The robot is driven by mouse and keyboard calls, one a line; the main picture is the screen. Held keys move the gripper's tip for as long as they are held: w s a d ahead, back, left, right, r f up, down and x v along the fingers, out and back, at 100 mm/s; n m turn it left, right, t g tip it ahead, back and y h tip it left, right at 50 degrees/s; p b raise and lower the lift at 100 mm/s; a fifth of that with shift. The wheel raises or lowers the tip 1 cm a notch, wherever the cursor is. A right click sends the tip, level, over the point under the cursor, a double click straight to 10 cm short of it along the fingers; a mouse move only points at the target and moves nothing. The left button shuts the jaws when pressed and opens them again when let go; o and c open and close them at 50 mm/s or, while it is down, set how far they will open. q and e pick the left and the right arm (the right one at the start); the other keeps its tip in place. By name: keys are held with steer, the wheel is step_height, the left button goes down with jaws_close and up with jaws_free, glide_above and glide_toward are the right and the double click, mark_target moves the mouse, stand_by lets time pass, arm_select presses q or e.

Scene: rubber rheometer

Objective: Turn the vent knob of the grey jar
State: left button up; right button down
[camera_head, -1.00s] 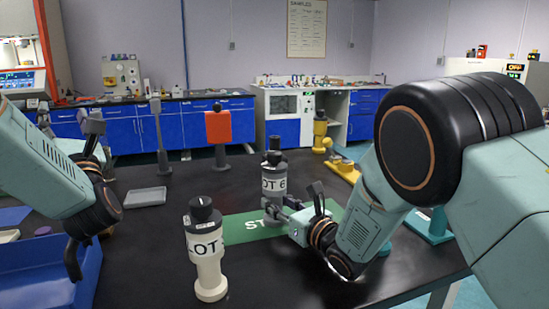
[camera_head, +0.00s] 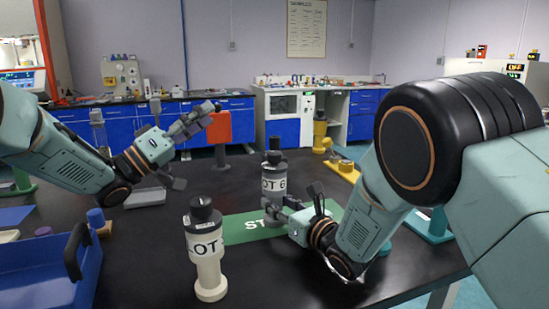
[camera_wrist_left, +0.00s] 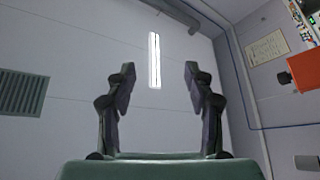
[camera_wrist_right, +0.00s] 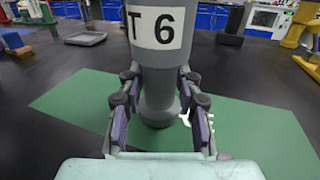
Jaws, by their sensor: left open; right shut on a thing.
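The grey jar (camera_head: 274,186), with a white label ending in 6 and a black knob (camera_head: 274,144) on top, stands upright on the green mat (camera_head: 235,232). In the right wrist view its grey body (camera_wrist_right: 157,60) rises between the fingers. My right gripper (camera_head: 277,208) is shut on the narrow lower part of the jar. My left gripper (camera_head: 200,118) is open and empty, raised to the left of the jar and apart from it.
A cream jar (camera_head: 210,262) with a black top stands in front of the mat. A blue bin (camera_head: 45,275) is at the front left, a grey tray (camera_head: 145,197) behind it. An orange-headed stand (camera_head: 218,130) and a yellow stand (camera_head: 320,135) are further back.

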mark_target(275, 157)
arm_select(q)
steer(key=s+d+f+m+g+y, duration=0.15)
steer(key=d+f+m+g, duration=0.25)
steer(key=f+m+g, duration=0.6)
steer(key=shift+m+t+h, duration=0.25)
steer(key=shift+m+t, duration=0.45)
steer(key=x, duration=1.1)
steer(key=shift+s+d+r, duration=0.15)
steer(key=shift+d+r, duration=0.25)
steer(key=shift+d, duration=0.05)
jaws_close()
